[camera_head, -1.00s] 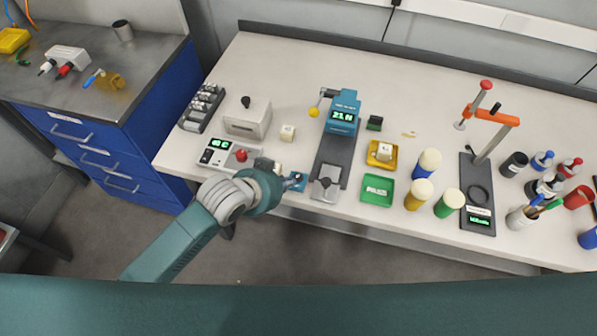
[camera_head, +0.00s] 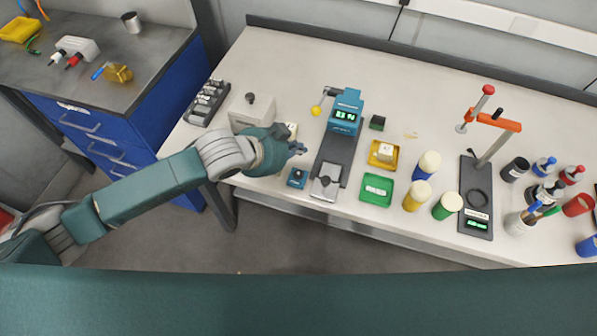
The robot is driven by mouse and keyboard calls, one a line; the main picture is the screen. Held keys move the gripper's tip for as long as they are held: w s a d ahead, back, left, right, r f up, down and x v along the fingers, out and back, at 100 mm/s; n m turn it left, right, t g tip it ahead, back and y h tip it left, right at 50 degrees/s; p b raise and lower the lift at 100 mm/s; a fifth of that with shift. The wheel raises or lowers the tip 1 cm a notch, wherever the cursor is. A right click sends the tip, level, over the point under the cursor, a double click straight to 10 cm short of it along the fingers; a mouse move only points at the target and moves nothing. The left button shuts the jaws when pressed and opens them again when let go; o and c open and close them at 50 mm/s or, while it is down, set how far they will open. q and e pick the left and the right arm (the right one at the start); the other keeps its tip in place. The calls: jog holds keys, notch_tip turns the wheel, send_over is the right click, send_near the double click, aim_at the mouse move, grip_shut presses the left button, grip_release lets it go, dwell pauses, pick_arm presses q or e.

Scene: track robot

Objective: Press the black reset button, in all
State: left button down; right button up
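A small blue box (camera_head: 297,178) with a dark round button on top sits at the table's front edge, left of the grey press base. I take it for the black reset button. My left gripper (camera_head: 298,149) is just behind it and apart from it, beside the grey base. Its fingertips are small and dark, so I cannot tell whether they are open or shut. The blue press head (camera_head: 346,112) has a green lit display and a lever with a yellow ball (camera_head: 315,111). My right gripper is out of view.
My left arm hides the device with the red button. A white box with a black knob (camera_head: 250,98) stands behind the arm. A green tray (camera_head: 376,199), yellow tray (camera_head: 374,160) and several bottles stand to the right. The table's back middle is mostly clear.

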pick_arm(q)
jog(key=b, duration=0.8)
send_over(297, 176)
notch_tip(297, 176, down, 7)
jog(key=shift+w, duration=0.1)
jog(key=shift+f, duration=0.85)
jog(key=shift+f, duration=0.15)
jog(key=shift+f, duration=0.3)
jog(key=shift+f, duration=0.4)
dwell(0.8)
jog(key=shift+r+p, duration=0.85)
jog(key=shift+p, duration=0.05)
